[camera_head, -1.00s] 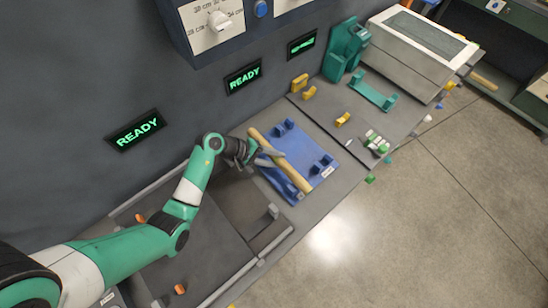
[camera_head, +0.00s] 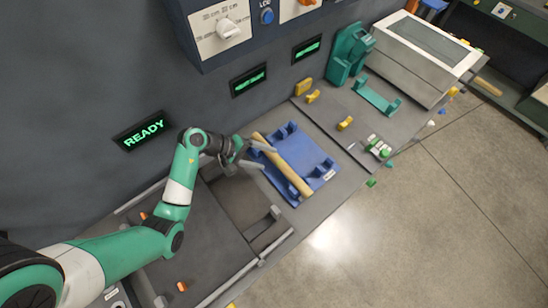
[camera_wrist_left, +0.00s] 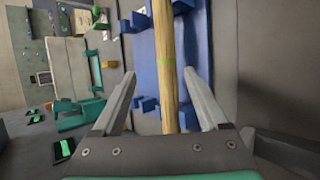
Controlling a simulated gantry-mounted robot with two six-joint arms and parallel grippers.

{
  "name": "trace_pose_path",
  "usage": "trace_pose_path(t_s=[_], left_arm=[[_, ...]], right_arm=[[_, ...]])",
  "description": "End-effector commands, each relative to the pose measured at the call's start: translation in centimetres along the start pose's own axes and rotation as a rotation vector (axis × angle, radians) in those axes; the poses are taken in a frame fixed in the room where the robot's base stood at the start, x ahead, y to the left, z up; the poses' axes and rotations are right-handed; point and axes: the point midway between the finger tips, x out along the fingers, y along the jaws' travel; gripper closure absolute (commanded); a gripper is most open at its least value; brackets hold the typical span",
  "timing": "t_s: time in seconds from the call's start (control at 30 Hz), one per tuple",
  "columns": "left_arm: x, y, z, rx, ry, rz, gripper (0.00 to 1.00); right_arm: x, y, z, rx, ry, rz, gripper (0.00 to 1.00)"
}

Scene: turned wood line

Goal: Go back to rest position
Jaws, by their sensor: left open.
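A light wooden rod (camera_head: 285,168) lies on the blue fixture (camera_head: 315,172), which has several raised blue blocks. My left gripper (camera_head: 269,158) is open at the left side of the rod, and its jaws are empty. Whether a finger touches the rod cannot be told. My left arm reaches in from the lower left. My right gripper does not show.
A dark panel with a lit READY display (camera_head: 143,131) and a white dial (camera_head: 229,29) stands behind the bench. A teal holder (camera_head: 350,54) and a white-framed box (camera_head: 425,45) stand at the back right. Small yellow and green pieces lie on the bench.

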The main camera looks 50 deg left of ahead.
Motion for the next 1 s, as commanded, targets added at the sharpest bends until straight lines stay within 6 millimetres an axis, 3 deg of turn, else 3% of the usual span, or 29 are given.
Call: trace_pose_path(t_s=[0.1,0.3,0.8,0.87,0.97,1.0], left_arm=[[-2.9,0.2,-0.1,-0.001,0.005,0.003,0.23],[-5.3,0.1,-0.1,0.000,0.002,0.001,0.23],[-4.9,0.3,0.7,0.019,-0.017,-0.005,0.23],[-4.2,1.7,1.9,0.065,-0.041,-0.007,0.23],[-3.0,6.5,5.2,0.210,-0.089,0.017,0.23],[-2.9,8.8,7.3,0.275,-0.128,0.051,0.23]], right_arm=[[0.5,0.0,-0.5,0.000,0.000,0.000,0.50],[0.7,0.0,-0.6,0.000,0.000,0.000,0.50],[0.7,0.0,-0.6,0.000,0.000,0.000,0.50],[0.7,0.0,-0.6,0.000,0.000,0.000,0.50],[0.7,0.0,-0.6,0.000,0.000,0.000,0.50],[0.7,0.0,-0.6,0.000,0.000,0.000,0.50]])
